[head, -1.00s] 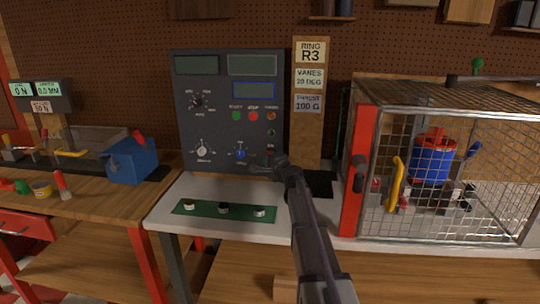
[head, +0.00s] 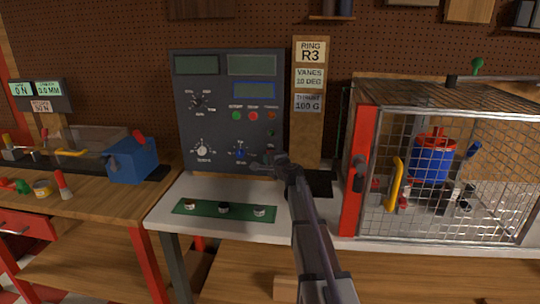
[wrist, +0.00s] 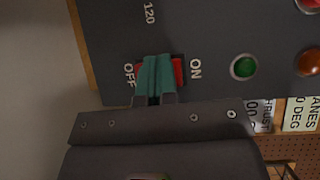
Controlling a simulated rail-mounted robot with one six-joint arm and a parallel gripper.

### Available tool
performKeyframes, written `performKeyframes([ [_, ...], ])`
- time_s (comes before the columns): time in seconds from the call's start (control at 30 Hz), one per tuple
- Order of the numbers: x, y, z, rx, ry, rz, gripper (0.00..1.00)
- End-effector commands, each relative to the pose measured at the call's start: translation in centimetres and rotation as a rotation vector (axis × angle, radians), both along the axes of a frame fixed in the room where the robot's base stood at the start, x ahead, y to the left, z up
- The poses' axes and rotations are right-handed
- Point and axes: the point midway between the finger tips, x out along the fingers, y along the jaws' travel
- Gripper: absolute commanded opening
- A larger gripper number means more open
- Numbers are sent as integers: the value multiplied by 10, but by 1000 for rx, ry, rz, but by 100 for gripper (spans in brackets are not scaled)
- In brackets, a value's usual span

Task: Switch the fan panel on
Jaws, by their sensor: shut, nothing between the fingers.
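The fan panel (head: 222,125) is a dark grey upright box with small screens, dials and coloured buttons at the back of the white bench. In the wrist view its red rocker switch (wrist: 179,71) lies between the words OFF and ON. My gripper (wrist: 157,60) has its teal fingers shut together over the middle of the switch, with red showing on both sides. I cannot tell whether the tips touch it or which way the rocker is tipped. In the head view my gripper (head: 258,167) is at the panel's lower right, and my arm hides part of that corner.
A wire cage (head: 450,150) with a red front post and a red-and-blue rotor unit (head: 431,164) stands at right. A label board (head: 309,125) is beside the panel. A green strip (head: 240,213) with several small knobs lies on the bench. A blue block (head: 132,162) is at left.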

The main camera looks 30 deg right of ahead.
Motion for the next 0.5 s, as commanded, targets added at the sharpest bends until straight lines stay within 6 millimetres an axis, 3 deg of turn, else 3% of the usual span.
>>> performKeyframes([
  [0.5, -4, 3, -3, 0, 0, 0, 0],
])
